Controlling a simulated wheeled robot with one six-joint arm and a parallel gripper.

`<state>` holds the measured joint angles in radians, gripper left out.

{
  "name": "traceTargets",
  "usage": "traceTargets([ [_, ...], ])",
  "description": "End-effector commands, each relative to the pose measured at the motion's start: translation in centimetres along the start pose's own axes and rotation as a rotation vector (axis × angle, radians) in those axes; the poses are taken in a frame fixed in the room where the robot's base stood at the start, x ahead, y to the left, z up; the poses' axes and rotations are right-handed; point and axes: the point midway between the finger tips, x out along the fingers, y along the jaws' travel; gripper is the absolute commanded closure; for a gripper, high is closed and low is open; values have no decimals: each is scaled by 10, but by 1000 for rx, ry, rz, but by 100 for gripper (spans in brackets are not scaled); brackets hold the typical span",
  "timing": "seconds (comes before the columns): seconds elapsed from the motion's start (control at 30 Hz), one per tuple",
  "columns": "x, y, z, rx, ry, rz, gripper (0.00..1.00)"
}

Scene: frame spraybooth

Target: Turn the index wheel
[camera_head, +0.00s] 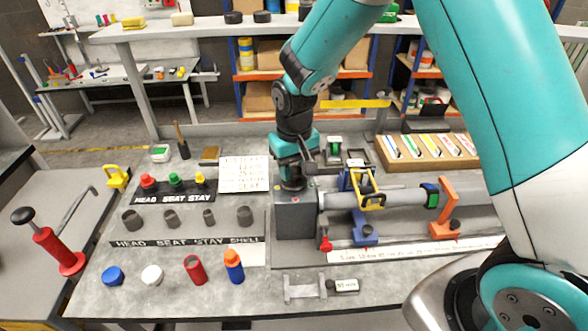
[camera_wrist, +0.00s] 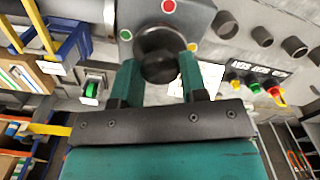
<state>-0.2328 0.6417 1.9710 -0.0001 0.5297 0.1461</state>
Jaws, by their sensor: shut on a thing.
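The index wheel shows as a round black knob (camera_wrist: 158,55) on the face of a grey block with red, yellow and green dots. In the head view the grey block (camera_head: 294,222) stands at the left end of a long grey tube, and my arm reaches down onto its top. My gripper (camera_wrist: 159,70) has its two teal fingers on either side of the knob, shut on it. In the head view my gripper (camera_head: 293,180) points down at the block's top, and the knob is largely hidden by it. The wheel's turned angle cannot be told.
The grey tube (camera_head: 400,197) runs right through a blue clamp (camera_head: 362,234) and an orange stand (camera_head: 437,205). A rack with black sockets (camera_head: 245,215) and a strip with coloured caps (camera_head: 174,180) lie left. A red-capped lever (camera_head: 325,244) is close in front of the block.

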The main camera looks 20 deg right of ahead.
Motion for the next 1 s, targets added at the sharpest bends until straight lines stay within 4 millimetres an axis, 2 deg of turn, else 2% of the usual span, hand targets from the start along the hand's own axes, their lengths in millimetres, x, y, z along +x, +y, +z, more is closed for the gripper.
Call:
traceTargets([
  [0.6, -1, 0, -1, -541, 5, 1, 84],
  [1.0, -2, 0, -2, -709, 6, 1, 84],
])
